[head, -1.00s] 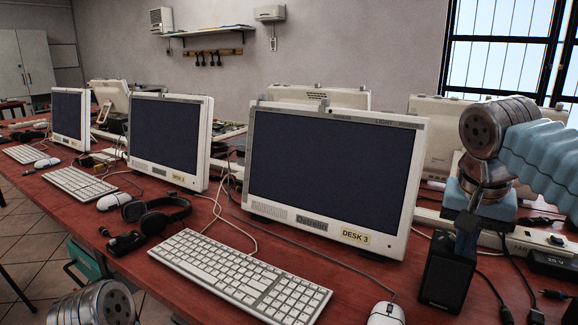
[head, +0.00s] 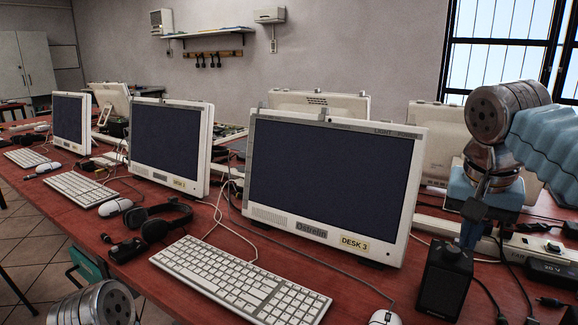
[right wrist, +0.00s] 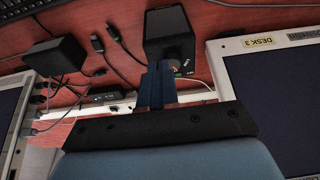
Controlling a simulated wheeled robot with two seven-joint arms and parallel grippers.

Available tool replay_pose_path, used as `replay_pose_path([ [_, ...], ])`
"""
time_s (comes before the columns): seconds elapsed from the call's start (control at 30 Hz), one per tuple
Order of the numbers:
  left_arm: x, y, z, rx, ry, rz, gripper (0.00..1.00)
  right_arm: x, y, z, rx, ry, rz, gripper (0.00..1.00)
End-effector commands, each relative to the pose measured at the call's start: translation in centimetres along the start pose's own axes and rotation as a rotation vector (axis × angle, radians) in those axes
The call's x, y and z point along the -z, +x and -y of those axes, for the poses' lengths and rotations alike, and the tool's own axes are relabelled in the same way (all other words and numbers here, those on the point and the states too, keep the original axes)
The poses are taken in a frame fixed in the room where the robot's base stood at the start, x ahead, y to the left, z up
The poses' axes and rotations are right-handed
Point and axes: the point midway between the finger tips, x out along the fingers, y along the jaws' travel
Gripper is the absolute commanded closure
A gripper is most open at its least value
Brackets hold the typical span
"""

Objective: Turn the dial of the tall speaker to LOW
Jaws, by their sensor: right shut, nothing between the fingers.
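The tall speaker (head: 443,285) is a black upright box on the red desk, right of the DESK 3 monitor. A small dark dial (head: 453,253) shows on its top. In the right wrist view the speaker (right wrist: 170,28) is at the top centre, with small white marks near its dial end. I cannot read the dial's setting. My right gripper (head: 470,236) points down just behind the speaker's top; its blue fingers (right wrist: 157,86) are together and empty. They overlap the dial area in the wrist view, so contact is unclear. My left gripper is out of view.
The DESK 3 monitor (head: 330,185) stands close on the left. A mouse (head: 384,317) and keyboard (head: 240,280) lie in front. A power strip (head: 535,246), a black adapter (head: 550,274) and loose cables crowd the right side.

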Motion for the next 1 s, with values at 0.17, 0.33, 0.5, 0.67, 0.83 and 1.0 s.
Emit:
replay_pose_path([
  [0.17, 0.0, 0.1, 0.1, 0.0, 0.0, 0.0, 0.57, 0.4, -1.5, 0.0, 0.0, -0.001, -0.001, 1.0],
  [0.33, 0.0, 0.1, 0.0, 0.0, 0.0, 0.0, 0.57, 0.5, -1.7, 0.0, -0.001, -0.001, 0.0, 1.0],
  [0.5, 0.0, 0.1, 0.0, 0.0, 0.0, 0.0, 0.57, 0.4, -1.8, 0.2, -0.002, -0.001, -0.018, 1.0],
  [0.67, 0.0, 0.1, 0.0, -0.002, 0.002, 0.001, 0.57, 0.5, -2.2, 2.0, -0.006, -0.001, -0.19, 1.0],
  [0.83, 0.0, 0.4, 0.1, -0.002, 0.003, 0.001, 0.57, 0.5, -2.1, 2.8, -0.001, -0.001, -0.253, 1.0],
  [1.0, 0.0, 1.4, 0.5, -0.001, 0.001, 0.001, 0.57, 0.1, -0.6, 2.7, 0.0, -0.001, -0.251, 1.0],
])
